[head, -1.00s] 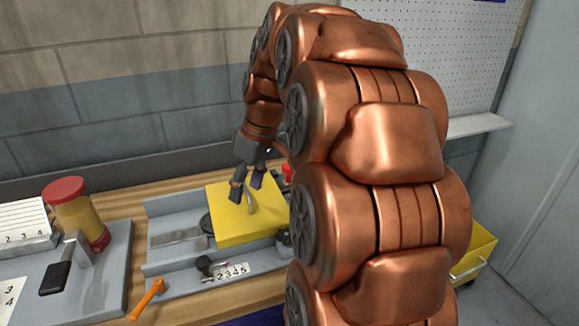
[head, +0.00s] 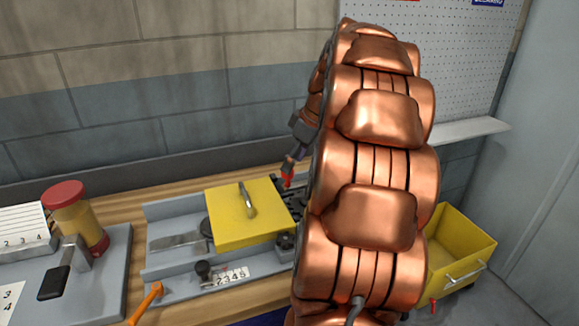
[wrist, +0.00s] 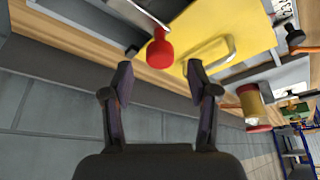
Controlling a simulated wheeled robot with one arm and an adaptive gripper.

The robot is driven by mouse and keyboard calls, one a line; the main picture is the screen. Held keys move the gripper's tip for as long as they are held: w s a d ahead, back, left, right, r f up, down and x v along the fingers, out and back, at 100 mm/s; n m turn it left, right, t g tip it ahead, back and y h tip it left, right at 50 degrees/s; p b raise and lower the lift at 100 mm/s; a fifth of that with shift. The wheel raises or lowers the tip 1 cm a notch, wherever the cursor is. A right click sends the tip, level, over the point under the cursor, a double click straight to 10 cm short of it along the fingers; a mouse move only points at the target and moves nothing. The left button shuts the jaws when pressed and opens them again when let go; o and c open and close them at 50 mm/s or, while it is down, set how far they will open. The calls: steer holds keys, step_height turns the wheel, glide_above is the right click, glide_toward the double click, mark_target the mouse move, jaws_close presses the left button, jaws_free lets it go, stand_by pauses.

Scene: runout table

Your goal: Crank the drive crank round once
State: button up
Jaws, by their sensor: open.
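My gripper (head: 290,163) is at the back right of the yellow cover, partly behind my arm in the head view. In the wrist view my gripper (wrist: 158,76) is open and empty, with its two fingers apart. A red knob (wrist: 160,50) on a metal arm or plate lies just beyond the fingertips, between their lines. In the head view the red knob (head: 288,180) is just below the fingertips. I cannot tell if they touch. A small black knob (head: 203,268) stands at the front of the grey unit. Which part is the drive crank is not certain.
The yellow cover (head: 228,222) with a metal handle (head: 247,198) sits on the grey tray (head: 165,208). An orange lever (head: 147,303) is at the front. A red-topped yellow cylinder (head: 80,215) stands left. A yellow bin (head: 460,245) is at right.

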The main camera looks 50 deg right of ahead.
steer(key=shift+p+x, duration=0.3)
steer(key=shift+x, duration=1.45)
jaws_close()
